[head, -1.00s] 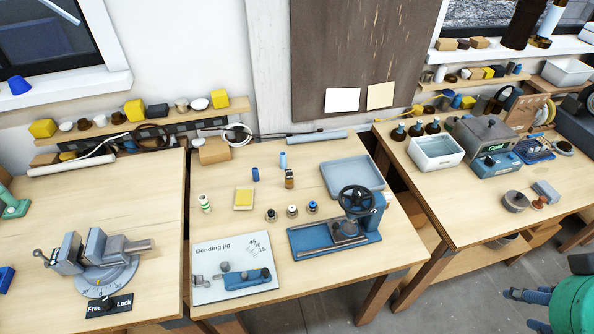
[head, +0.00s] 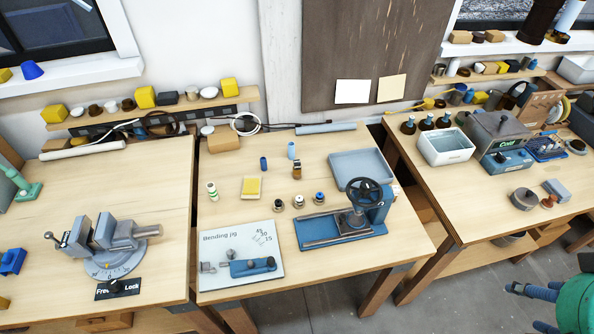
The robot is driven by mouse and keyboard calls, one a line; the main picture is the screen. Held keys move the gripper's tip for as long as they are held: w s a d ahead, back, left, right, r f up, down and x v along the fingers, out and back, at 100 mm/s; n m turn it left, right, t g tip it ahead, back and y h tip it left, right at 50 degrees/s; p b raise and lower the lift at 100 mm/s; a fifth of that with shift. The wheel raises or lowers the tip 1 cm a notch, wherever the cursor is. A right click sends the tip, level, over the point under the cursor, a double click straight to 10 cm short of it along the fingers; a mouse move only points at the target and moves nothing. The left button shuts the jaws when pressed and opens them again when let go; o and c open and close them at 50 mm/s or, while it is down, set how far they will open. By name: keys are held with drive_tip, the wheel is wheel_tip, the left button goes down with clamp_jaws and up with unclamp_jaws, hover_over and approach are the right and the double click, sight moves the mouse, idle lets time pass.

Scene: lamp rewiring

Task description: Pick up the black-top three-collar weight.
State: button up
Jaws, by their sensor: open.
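Three small weights stand in a row on the middle table. The left one (head: 278,205) has a dark top and looks like the black-top weight; its collars are too small to count. The middle one (head: 298,202) has a pale top and the right one (head: 319,198) a blue top. My gripper (head: 523,306) is at the lower right edge of the head view, open and empty, with part of it cut off by the frame. It is over the floor, far to the right of the weights.
A blue press (head: 345,228) with a black handwheel stands just right of the weights. A bending jig board (head: 240,257) lies in front-left, a yellow pad (head: 251,187) behind-left and a grey tray (head: 362,167) behind-right. A gap separates the middle and right tables.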

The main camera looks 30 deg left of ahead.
drive_tip(key=w+a+r+n+g+p, duration=0.1)
drive_tip(key=w+a+r+n+p, duration=0.15)
drive_tip(key=w+a+n, duration=0.4)
drive_tip(key=w+a+r+n+g+p, duration=0.1)
drive_tip(key=w+a+r, duration=0.3)
drive_tip(key=w, duration=0.6)
drive_tip(key=w+a+f+n+g+y+p, duration=0.1)
drive_tip(key=w+a+f+n+p, duration=0.2)
drive_tip(key=w+a+n, duration=0.75)
drive_tip(key=w+a+f+n+p, duration=0.1)
drive_tip(key=w+a+f, duration=0.15)
drive_tip(key=a, duration=0.55)
drive_tip(key=w+a+f+g+p, duration=0.1)
drive_tip(key=w+a+f, duration=0.15)
drive_tip(key=a, duration=0.55)
drive_tip(key=w+a+f+n, duration=0.15)
drive_tip(key=a+f, duration=0.25)
drive_tip(key=a, duration=0.4)
drive_tip(key=s+a+f+n+g+h+p, duration=0.1)
drive_tip(key=a+f+n, duration=0.5)
drive_tip(key=a+f, duration=1.1)
drive_tip(key=s+a+p, duration=0.1)
drive_tip(key=a+p, duration=0.1)
drive_tip(key=a, duration=0.1)
drive_tip(key=shift+s+g, duration=0.2)
drive_tip(key=shift+g, duration=0.1)
drive_tip(key=shift+f+n, duration=0.1)
drive_tip(key=shift+n, duration=0.15)
